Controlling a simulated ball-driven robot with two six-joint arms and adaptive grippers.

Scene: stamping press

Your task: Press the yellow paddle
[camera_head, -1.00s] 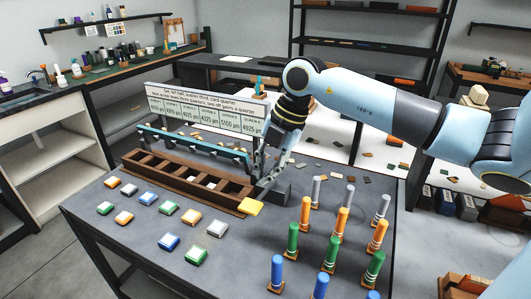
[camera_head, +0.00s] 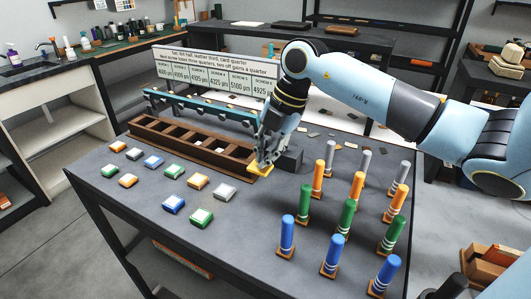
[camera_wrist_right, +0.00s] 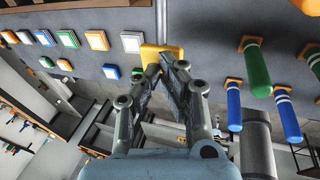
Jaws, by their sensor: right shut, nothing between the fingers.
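The yellow paddle (camera_head: 258,172) sticks out at the front right end of a brown compartmented wooden tray (camera_head: 165,140), beside a dark block (camera_head: 290,160). My right gripper (camera_head: 264,163) is shut and empty, pointing down over the paddle and hiding part of it. In the right wrist view, the fingertips (camera_wrist_right: 167,64) meet at the edge of the yellow paddle (camera_wrist_right: 150,52). They look very close to it or touching; I cannot tell which. My left gripper is not in view.
Several colored square blocks (camera_head: 202,217) lie on the grey table (camera_head: 245,250) in front of the tray. Several blue, green, orange and grey pegs (camera_head: 347,217) stand to the right. A sign board (camera_head: 215,72) and a teal rail (camera_head: 200,107) stand behind the tray.

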